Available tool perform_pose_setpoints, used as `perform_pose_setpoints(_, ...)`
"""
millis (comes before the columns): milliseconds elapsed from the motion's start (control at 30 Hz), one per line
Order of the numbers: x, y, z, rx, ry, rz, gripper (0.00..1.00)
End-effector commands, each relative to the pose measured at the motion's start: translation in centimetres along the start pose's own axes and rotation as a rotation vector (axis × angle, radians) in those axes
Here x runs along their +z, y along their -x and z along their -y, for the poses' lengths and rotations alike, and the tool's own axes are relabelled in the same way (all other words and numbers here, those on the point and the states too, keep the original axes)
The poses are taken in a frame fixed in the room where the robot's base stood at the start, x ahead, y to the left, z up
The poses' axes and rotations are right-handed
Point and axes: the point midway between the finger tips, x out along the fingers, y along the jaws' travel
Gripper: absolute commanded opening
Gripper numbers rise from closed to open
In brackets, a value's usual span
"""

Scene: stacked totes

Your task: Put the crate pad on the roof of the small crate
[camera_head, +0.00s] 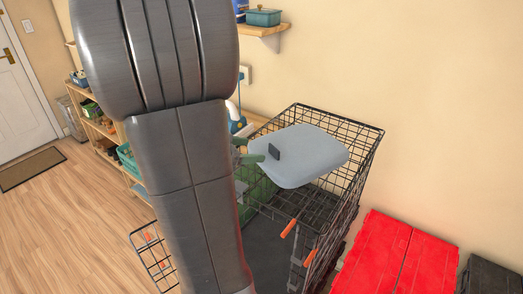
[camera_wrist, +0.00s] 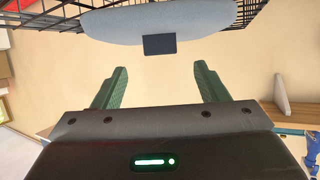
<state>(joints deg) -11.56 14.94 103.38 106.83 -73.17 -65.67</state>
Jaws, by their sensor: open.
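The crate pad (camera_head: 315,158) is a pale grey-blue rounded slab with a dark tab (camera_head: 274,151) on its near-left edge. In the head view it appears to lie roughly flat over the top of the black wire crate (camera_head: 366,150); exact contact with the roof wires cannot be told. My gripper (camera_head: 245,151) is beside the tab, partly hidden by my arm. In the wrist view my gripper (camera_wrist: 159,72) has its green fingers spread with nothing between them. The tab (camera_wrist: 159,45) and pad (camera_wrist: 110,24) are just beyond the fingertips, with crate wires behind.
Red totes (camera_head: 400,255) stand right of the crate, with a dark box (camera_head: 492,277) beside them. A wall shelf (camera_head: 265,29) holds a teal bin. A low shelf (camera_head: 105,135) with bins stands at left. Open wood floor (camera_head: 60,220) lies at left.

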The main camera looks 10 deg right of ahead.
Motion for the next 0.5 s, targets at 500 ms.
perform_pose_setpoints(500, 0.0, 4.0, 0.0, 0.001, 0.001, 0.000, 0.67)
